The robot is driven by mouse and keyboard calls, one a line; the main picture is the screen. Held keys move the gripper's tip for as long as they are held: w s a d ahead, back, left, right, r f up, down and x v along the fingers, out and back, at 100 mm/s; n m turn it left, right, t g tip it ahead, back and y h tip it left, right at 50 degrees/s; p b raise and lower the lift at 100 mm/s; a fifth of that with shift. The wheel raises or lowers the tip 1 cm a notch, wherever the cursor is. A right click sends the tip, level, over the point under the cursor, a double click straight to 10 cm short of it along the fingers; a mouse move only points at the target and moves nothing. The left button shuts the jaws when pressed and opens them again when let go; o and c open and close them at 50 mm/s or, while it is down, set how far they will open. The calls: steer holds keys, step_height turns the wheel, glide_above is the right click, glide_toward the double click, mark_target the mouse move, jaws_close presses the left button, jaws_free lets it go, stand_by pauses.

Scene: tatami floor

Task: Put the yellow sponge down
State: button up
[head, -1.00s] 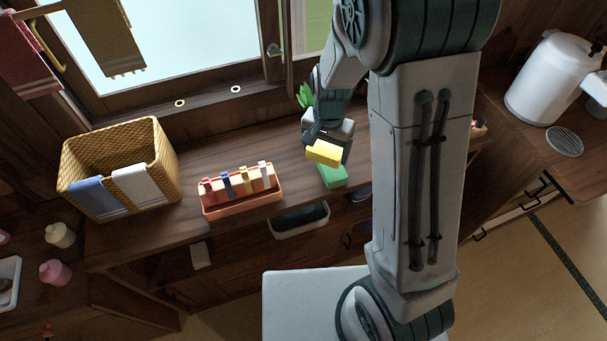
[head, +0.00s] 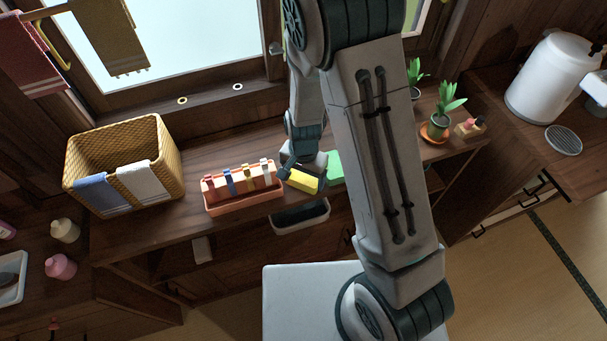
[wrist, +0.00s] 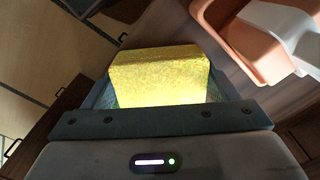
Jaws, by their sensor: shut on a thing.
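The yellow sponge (head: 305,181) is held in my gripper (head: 303,176), which is shut on it. In the wrist view the sponge (wrist: 162,77) sits between the jaws. In the head view it appears just right of the orange tray (head: 243,203) with several upright items in it. I cannot tell its exact height above the wooden counter (head: 185,172). A green block (head: 335,167) shows behind my gripper, partly hidden by my arm.
A wicker basket (head: 122,165) with cloths over its rim stands at the left of the counter. A dark open bin (head: 301,217) is below the counter's front edge.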

mark_target(304, 176)
steer(key=shift+f, duration=0.15)
steer(key=o, duration=1)
steer(key=shift+c, duration=0.2)
step_height(304, 176, up, 12)
steer(key=s+d+r+n+t, duration=0.3)
steer(key=s+d+r+n, duration=0.3)
steer(key=s+d+r, duration=0.6)
steer(key=shift+v, duration=1.35)
